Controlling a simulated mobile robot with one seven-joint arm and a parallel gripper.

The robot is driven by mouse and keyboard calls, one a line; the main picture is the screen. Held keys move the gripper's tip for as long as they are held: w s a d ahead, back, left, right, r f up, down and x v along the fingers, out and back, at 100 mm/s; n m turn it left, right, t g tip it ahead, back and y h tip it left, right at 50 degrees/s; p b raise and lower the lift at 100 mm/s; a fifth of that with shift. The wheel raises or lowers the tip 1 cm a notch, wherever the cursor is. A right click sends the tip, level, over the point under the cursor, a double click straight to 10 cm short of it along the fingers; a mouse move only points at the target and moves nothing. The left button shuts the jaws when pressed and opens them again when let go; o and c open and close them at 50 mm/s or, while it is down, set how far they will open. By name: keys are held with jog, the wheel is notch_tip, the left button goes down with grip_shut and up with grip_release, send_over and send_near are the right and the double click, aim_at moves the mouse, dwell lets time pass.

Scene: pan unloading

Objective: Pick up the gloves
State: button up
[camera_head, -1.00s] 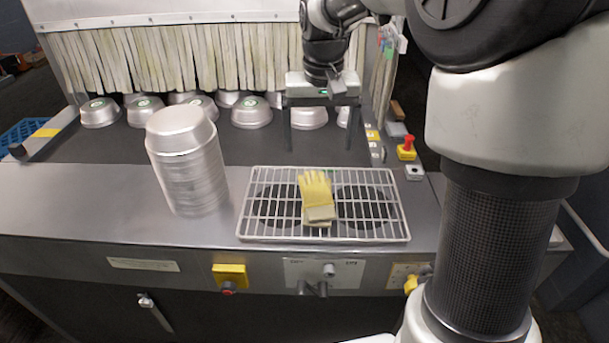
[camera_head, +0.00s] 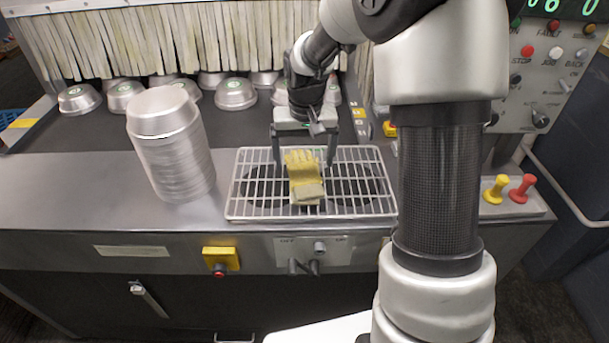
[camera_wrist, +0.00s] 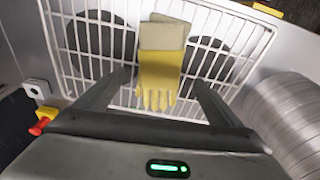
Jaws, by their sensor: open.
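The yellow gloves (camera_head: 304,172) lie flat on a white wire rack, their pale cuffs towards the front edge. In the wrist view the gloves (camera_wrist: 160,68) lie between and beyond my gripper's fingers, fingertips of the gloves towards me. My gripper (camera_head: 305,163) is open and points down, its two fingers apart on either side of the gloves at their far end. In the wrist view my gripper (camera_wrist: 165,80) is empty between the fingers. I cannot tell the exact height of the fingertips above the rack.
The white wire rack (camera_head: 235,205) sits over two dark round openings in the metal counter (camera_head: 90,185). A tall stack of metal pans (camera_head: 172,145) stands left of it. Several upturned pans (camera_head: 235,95) lie behind, before a strip curtain. Yellow and red knobs (camera_head: 508,188) are at the right.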

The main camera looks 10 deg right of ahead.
aim_at(305, 171)
jog(key=shift+w+d+f, duration=0.1)
jog(key=shift+w+f, duration=0.1)
jog(key=shift+f, duration=0.75)
jog(key=shift+w+d+f, duration=0.1)
jog(key=shift+w+f, duration=0.1)
jog(key=shift+f, duration=0.75)
